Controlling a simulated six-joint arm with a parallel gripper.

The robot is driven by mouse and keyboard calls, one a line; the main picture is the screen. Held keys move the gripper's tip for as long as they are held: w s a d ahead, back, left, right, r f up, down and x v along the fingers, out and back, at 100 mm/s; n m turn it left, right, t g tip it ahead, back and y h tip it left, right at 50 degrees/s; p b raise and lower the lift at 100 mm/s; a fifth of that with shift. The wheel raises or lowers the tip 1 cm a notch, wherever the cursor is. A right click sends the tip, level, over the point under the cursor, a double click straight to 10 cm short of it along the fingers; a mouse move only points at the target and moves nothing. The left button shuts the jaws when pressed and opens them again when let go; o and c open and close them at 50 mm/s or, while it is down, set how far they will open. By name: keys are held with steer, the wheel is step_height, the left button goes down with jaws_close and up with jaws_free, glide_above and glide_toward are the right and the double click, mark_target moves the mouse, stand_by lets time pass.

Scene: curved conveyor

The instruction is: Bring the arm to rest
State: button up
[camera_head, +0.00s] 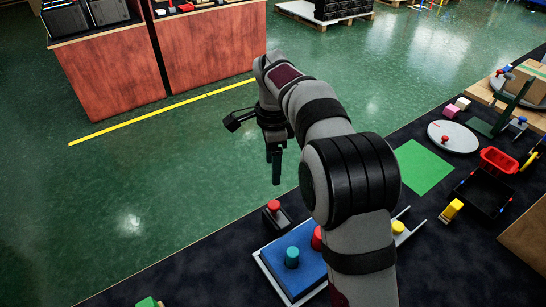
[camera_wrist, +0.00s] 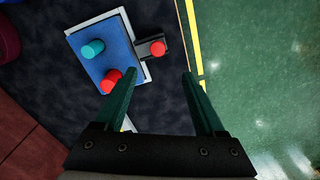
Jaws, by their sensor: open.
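My gripper (camera_head: 275,170) hangs from my raised arm with its fingers pointing down, above the edge between the dark mat and the green floor. In the wrist view my gripper (camera_wrist: 160,90) has its two fingers wide apart with nothing between them. Below and ahead of it lies a blue board (camera_wrist: 92,52) with a light frame, bearing a teal cylinder (camera_wrist: 92,48) and a red cylinder (camera_wrist: 110,80). A red button on a dark block (camera_wrist: 156,48) sits beside the board. None of these touches the fingers.
Right of my arm are a green square (camera_head: 424,167), a round grey disc (camera_head: 452,137), a red bin (camera_head: 498,160), a black tray (camera_head: 483,192) and a yellow block (camera_head: 451,211). Wooden cabinets (camera_head: 110,72) stand at the back left. Open green floor (camera_head: 130,190) lies left.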

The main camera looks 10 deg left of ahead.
step_height(320, 180, up, 2)
steer(key=shift+r, duration=0.2)
steer(key=s+d+r+n, duration=0.2)
steer(key=s+d+r, duration=0.2)
steer(key=s+d, duration=0.45)
steer(key=s+d+f+n, duration=0.1)
steer(key=s+d+n, duration=0.1)
steer(key=s, duration=0.6)
steer(key=s+d+f+n+y, duration=0.1)
steer(key=s+d+f+n, duration=0.1)
steer(key=s, duration=0.5)
steer(key=s+d+f+n, duration=0.1)
steer(key=s+d+f, duration=0.1)
steer(key=s, duration=0.6)
steer(key=shift+s+d+f+n+y, duration=0.2)
steer(key=shift+s+d+n+y, duration=0.15)
steer(key=shift+d, duration=0.4)
steer(key=shift+w, duration=0.1)
